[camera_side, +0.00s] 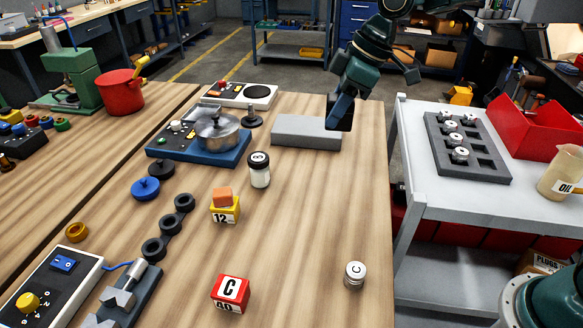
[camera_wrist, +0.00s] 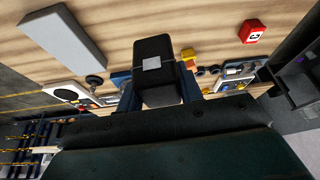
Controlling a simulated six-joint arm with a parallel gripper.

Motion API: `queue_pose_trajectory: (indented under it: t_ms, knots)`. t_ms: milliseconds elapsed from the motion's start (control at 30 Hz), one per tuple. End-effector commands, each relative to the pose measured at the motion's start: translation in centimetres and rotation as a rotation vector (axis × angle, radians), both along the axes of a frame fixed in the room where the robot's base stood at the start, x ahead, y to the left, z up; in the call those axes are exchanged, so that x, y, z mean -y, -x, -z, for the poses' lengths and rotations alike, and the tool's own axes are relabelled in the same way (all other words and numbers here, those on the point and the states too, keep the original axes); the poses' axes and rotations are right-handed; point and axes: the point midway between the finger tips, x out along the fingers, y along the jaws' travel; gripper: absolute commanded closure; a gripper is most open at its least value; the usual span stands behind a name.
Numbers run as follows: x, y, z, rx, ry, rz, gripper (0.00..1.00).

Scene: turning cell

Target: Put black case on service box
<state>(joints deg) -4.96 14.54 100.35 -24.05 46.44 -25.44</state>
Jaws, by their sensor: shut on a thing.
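The black case (camera_wrist: 153,52) is a dark block with a small pale square on its end, in the wrist view. My gripper (camera_wrist: 154,92) is shut on it, with a blue finger on either side. In the side view my gripper (camera_side: 341,112) is at the right end of the service box (camera_side: 303,132), a long flat grey block on the wooden bench. The case is hard to tell from the dark fingers there, and I cannot tell whether it touches the box. In the wrist view the service box (camera_wrist: 63,38) lies to the left of the case, apart from it in the picture.
A blue station with a metal pot (camera_side: 217,133) stands left of the box, near a black knobbed post (camera_side: 252,119). A white-and-black jar (camera_side: 259,170) stands in front. A grey trolley (camera_side: 415,190) is at the right. The bench's front right is mostly bare.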

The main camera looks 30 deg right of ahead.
Motion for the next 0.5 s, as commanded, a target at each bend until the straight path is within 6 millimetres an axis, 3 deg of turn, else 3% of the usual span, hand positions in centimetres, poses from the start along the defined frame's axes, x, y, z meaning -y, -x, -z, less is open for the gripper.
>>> queue_pose_trajectory:
  t_ms: [100, 500]
  knots:
    - [1.3, -3.0, 0.5, -0.002, -0.002, 0.016, 0.91]
    - [6.4, -11.4, 3.1, -0.001, 0.0, 0.061, 0.91]
